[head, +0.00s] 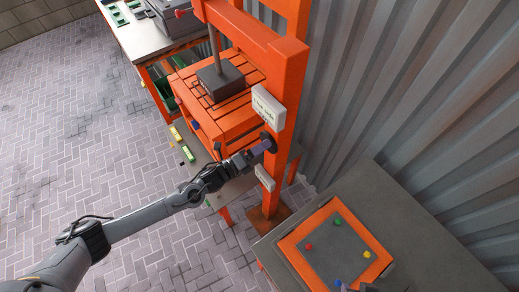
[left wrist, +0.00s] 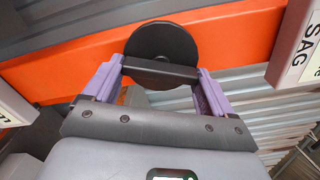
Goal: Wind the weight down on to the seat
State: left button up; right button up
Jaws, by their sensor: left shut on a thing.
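The weight (head: 220,82) is a dark grey block on the end of an upright grey rod (head: 214,45). It is over the orange slatted seat (head: 190,82); I cannot tell whether its underside touches the slats. My left gripper (head: 262,148) is at the front orange post (head: 287,85), below a white label (head: 267,105). In the left wrist view its purple fingers (left wrist: 160,85) are shut on the dark bar of a round black knob (left wrist: 162,42) at the orange beam. My right gripper is not clearly in view.
A grey table (head: 410,215) with an orange-framed panel (head: 335,250) carrying coloured buttons stands at lower right. A corrugated metal wall (head: 400,90) rises on the right. Another bench (head: 150,40) is at the back left. The paved floor (head: 80,130) at left is clear.

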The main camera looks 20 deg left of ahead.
pick_arm(q)
jog(key=shift+m, duration=0.4)
pick_arm(e)
jog(key=shift+d+f, duration=0.1)
jog(key=shift+f, duration=0.05)
pick_arm(q)
jog(key=o, duration=0.8)
jog(key=shift+d, duration=0.1)
jog(key=shift+o, duration=0.2)
jog(key=v, duration=1)
jog(key=shift+s+a, duration=0.25)
jog(key=shift+s, duration=0.05)
pick_arm(e)
jog(key=shift+f, duration=0.2)
pick_arm(q)
jog(key=shift+f, duration=0.15)
